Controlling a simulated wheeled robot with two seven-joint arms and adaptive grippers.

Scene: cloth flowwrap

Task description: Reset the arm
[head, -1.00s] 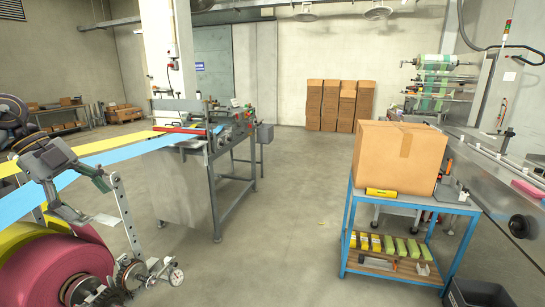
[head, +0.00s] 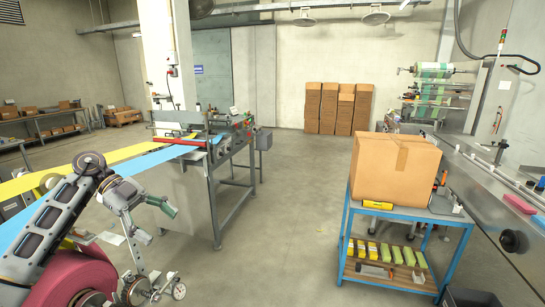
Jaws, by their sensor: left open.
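A yellow web (head: 80,168) and a blue web (head: 125,168) run from the left onto the cloth machine (head: 205,165). My arm partly covers the blue web and the pink roll (head: 45,277). My right gripper is not in view.
A blue-framed cart (head: 403,219) at the right carries a large cardboard box (head: 393,170), with several yellow and green packs on its lower shelf. A conveyor (head: 480,185) runs along the right edge. Flat cartons (head: 338,108) stand at the back wall. The middle floor is clear.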

